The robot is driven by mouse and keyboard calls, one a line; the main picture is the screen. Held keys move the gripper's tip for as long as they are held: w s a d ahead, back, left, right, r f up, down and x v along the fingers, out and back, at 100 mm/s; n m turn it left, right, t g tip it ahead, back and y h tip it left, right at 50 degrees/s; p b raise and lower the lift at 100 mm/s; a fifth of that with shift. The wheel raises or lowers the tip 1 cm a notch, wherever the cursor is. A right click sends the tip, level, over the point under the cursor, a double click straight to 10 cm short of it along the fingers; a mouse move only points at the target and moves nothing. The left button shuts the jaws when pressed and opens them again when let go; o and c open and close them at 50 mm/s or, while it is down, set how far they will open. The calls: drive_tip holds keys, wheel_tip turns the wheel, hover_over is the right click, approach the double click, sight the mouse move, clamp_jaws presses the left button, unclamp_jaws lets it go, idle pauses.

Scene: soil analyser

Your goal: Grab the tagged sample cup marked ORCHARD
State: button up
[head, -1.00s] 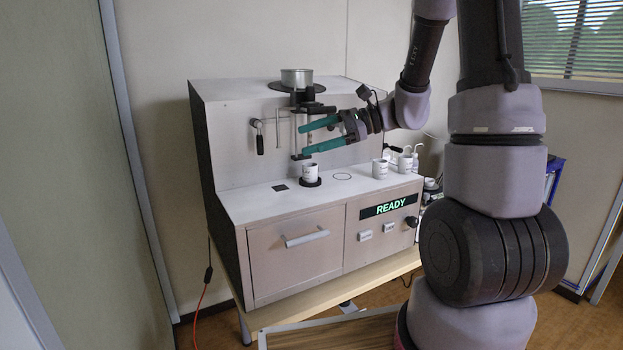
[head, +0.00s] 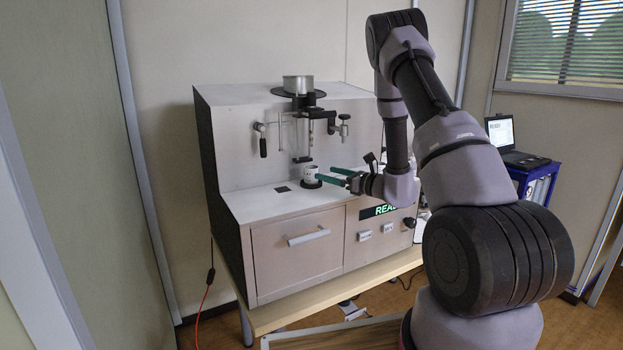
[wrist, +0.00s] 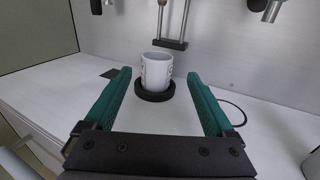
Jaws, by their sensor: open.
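A white cup (wrist: 157,70) with dark markings, too small to read, stands upright on a round black base (wrist: 155,93) on the machine's ledge. In the head view the cup (head: 310,172) sits below the glass column. My gripper (wrist: 159,82) is open, with its two teal fingers pointing toward the cup. In the wrist view the cup appears between the fingertips, with gaps on both sides. In the head view my gripper (head: 324,176) is low over the ledge, just right of the cup. My arm hides the right part of the ledge.
The white analyser (head: 235,140) has a drawer (head: 297,258) and a partly hidden green display (head: 380,210). A metal rod fitting (wrist: 174,43) hangs just behind the cup. A thin dark ring (wrist: 235,108) lies right of my gripper. A laptop (head: 510,143) stands at the far right.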

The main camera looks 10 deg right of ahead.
sight(317, 171)
drive_tip(key=x, duration=0.6)
drive_tip(key=shift+s+a+r, duration=0.1)
drive_tip(key=shift+s, duration=0.1)
clamp_jaws()
